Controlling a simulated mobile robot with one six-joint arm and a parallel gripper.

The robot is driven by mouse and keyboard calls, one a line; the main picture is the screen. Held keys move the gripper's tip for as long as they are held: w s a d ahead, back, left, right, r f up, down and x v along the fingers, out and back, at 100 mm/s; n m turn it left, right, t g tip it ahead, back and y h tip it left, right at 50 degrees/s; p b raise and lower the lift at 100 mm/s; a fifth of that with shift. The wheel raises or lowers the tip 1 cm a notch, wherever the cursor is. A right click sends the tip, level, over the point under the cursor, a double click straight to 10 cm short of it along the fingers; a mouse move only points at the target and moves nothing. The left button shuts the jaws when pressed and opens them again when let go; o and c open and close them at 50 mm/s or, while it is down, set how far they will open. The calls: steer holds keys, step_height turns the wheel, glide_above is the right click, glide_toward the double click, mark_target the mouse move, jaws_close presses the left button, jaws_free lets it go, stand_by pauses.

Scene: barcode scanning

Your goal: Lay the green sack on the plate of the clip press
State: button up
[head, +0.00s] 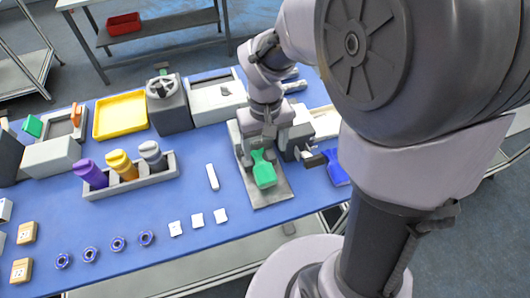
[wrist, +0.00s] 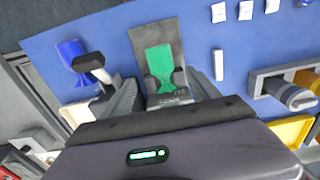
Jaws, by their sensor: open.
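The green sack (head: 264,174) lies flat on the grey plate (head: 275,195) of the clip press, its wide end toward the table's front edge. In the wrist view the green sack (wrist: 158,60) lies on the plate (wrist: 143,37), with bare plate showing beyond its wide end. My gripper (head: 258,149) is low over the rear of the plate, at the sack's narrow neck. In the wrist view my gripper's dark fingertips (wrist: 165,80) stand apart, one on each side of the neck. Whether they touch the sack cannot be told. My wrist hides part of the press.
A blue sack (head: 335,168) lies right of the press, beside a dark-knobbed lever (head: 314,159). Left are a white stick (head: 212,177), a grey rack (head: 130,185) with bottles, and a yellow tray (head: 120,114). The blue table is clear between stick and plate.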

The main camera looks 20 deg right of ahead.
steer(key=s+a+r+m+t+y, duration=0.1)
steer(key=s+a+r+m+t, duration=0.1)
steer(key=s+r, duration=0.4)
steer(key=s+a+r+m+t+y, duration=0.1)
steer(key=s+r+m+t, duration=0.1)
steer(key=s+r, duration=0.4)
steer(key=shift+s+a+r+t, duration=0.4)
steer(key=shift+r+t, duration=0.25)
steer(key=shift+t, duration=0.25)
steer(key=shift+w, duration=0.1)
step_height(320, 180, down, 5)
steer(key=b, duration=0.5)
steer(key=shift+f, duration=0.15)
steer(key=shift+a, duration=0.1)
